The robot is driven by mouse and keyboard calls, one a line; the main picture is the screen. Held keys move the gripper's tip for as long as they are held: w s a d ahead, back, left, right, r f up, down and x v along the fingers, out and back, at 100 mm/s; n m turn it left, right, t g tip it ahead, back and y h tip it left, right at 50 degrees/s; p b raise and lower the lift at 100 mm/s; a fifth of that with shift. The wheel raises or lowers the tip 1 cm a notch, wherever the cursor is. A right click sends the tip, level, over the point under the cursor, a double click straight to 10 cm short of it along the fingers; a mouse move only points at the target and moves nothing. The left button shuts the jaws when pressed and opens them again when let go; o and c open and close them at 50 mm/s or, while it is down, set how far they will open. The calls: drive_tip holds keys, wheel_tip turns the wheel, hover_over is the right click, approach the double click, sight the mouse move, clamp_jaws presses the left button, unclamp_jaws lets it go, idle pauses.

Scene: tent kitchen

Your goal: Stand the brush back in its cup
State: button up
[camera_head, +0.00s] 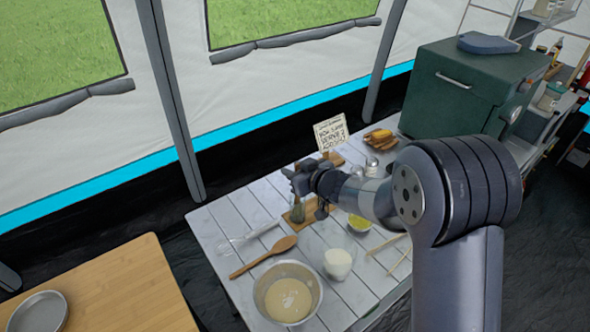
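My gripper (294,178) hangs over the far middle part of the white plank table, seen small and from behind. I cannot tell whether its fingers are open or shut, or whether they hold anything. Just below it, a small grey-green upright thing (298,213) stands on a small wooden board; it may be the cup, but it is too small to be sure. I cannot make out the brush clearly; my gripper and arm cover part of this area.
On the white table (212,232) are a whisk (250,236), a wooden spoon (265,257), a metal bowl of batter (288,292), a glass of white contents (338,262) and a yellow-filled bowl (359,223). A sign (331,132) and a green oven (463,85) stand behind.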

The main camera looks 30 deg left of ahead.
drive_tip(key=shift+o, duration=0.9)
drive_tip(key=v, duration=1)
drive_tip(key=shift+s+d+r, duration=0.2)
drive_tip(key=shift+d, duration=0.1)
drive_tip(key=r+p+x, duration=0.1)
drive_tip(key=x, duration=0.9)
drive_tip(key=shift+w+a, duration=0.2)
drive_tip(key=shift+a, duration=0.1)
